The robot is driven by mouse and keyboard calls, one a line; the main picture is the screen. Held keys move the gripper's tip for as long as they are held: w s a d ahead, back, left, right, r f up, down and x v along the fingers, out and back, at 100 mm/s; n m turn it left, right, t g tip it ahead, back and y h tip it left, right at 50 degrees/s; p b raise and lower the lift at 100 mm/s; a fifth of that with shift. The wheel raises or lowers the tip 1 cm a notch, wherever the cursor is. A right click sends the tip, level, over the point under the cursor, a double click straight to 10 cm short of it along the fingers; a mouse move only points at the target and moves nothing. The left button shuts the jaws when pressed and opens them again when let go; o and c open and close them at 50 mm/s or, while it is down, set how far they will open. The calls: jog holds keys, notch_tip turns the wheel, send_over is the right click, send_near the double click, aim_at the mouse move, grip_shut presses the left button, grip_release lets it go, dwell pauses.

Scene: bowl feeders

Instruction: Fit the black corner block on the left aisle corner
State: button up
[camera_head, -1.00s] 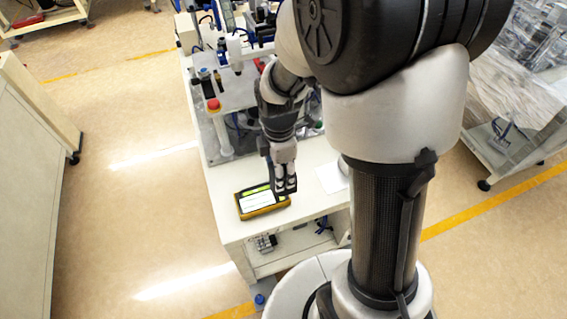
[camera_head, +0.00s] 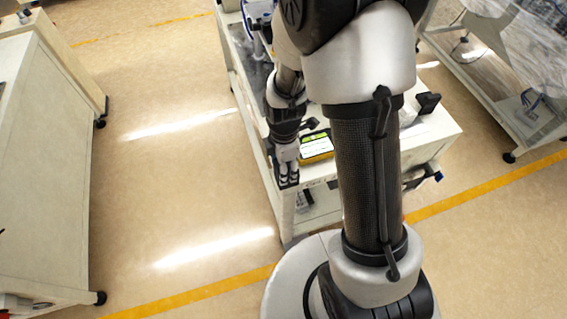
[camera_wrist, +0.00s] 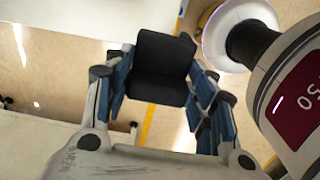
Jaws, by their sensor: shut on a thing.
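My gripper (camera_head: 288,182) is at the near left corner of the white workbench (camera_head: 318,178), by the aisle floor, with its fingers pointing down. In the wrist view my gripper (camera_wrist: 160,90) is shut on the black corner block (camera_wrist: 162,68), a black piece with two faces meeting at an angle. The block sits between the blue-grey finger pads. In the head view the block cannot be told apart from the dark fingertips. The bench corner itself is mostly hidden behind my gripper, so I cannot tell whether the block touches it.
A yellow-edged device with a bright screen (camera_head: 317,144) lies on the bench just right of my gripper. A small dark object (camera_head: 428,103) stands farther right. A pale cabinet (camera_head: 45,130) stands across the aisle at left. The floor between is clear.

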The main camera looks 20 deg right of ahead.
jog(key=shift+a+f+b, duration=0.1)
jog(key=shift+f+b, duration=2.15)
jog(key=shift+f, duration=0.9)
jog(key=shift+f, duration=0.2)
jog(key=o, duration=1)
notch_tip(320, 180, up, 12)
jog(key=shift+r, duration=0.1)
